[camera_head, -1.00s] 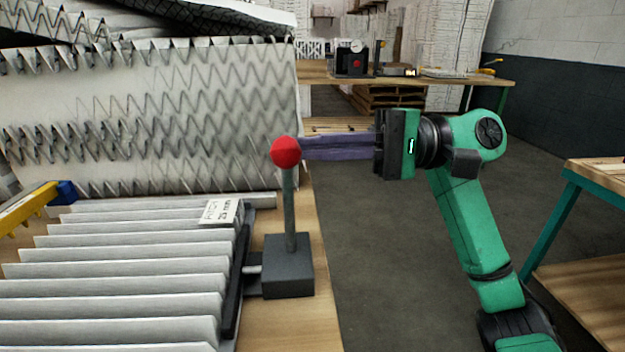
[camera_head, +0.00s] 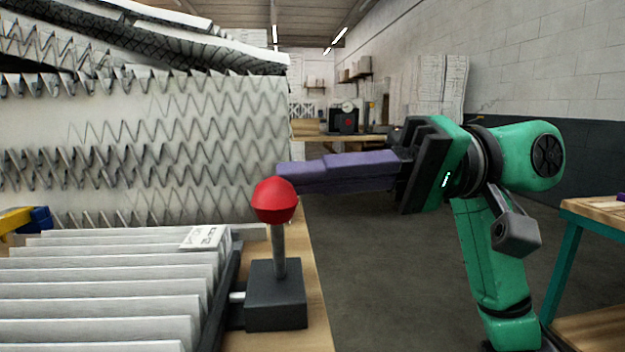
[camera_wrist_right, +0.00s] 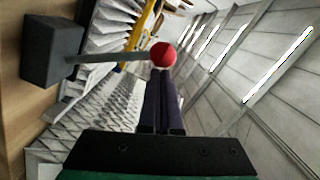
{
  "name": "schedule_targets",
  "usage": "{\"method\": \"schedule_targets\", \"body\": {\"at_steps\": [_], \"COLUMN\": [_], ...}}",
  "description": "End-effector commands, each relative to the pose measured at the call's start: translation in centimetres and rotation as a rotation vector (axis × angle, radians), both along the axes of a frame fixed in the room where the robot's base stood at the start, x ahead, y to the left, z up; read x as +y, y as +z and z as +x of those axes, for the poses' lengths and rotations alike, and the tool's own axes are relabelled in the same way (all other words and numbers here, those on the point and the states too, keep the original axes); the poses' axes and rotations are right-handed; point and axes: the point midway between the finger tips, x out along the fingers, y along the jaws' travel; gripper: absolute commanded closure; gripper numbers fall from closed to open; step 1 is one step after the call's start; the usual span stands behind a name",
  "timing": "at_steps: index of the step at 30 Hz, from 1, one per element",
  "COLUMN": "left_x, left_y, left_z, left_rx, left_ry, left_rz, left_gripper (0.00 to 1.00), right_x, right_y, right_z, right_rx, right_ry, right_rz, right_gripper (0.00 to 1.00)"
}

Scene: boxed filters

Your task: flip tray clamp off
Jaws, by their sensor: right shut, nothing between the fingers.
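The tray clamp is a dark grey block (camera_head: 275,296) with an upright metal lever (camera_head: 279,248) topped by a red ball knob (camera_head: 274,201). It stands on the wooden table edge at the right side of the pleated filter tray (camera_head: 110,290). My right gripper (camera_head: 280,176) is shut and empty, its purple fingers pointing left. Its fingertips are beside the red knob, at the knob's upper far side. In the right wrist view the knob (camera_wrist_right: 163,55) sits right at the fingertips (camera_wrist_right: 161,72); I cannot tell whether they touch. My left gripper is not in view.
A tall stack of pleated filter material (camera_head: 140,140) stands behind the tray. A yellow and blue tool (camera_head: 25,219) is at the left. A green-legged bench (camera_head: 600,215) stands at the right. Open floor (camera_head: 390,270) lies between the tables.

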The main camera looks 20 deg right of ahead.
Motion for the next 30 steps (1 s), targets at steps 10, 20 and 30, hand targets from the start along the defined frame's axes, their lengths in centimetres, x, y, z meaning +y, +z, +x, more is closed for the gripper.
{"method": "schedule_targets", "body": {"at_steps": [10, 20, 30], "left_x": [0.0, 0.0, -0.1], "left_y": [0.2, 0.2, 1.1], "left_z": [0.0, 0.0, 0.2], "left_rx": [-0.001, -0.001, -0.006], "left_ry": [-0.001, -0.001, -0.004], "left_rz": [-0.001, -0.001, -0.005], "left_gripper": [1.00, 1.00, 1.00], "right_x": [0.0, -0.1, -6.4], "right_y": [0.0, 0.0, 0.2], "right_z": [-0.1, -0.1, -1.0], "right_rx": [-0.006, -0.005, -0.003], "right_ry": [0.002, 0.001, -0.003], "right_rz": [-0.003, -0.002, 0.002], "right_gripper": [1.00, 1.00, 1.00]}}
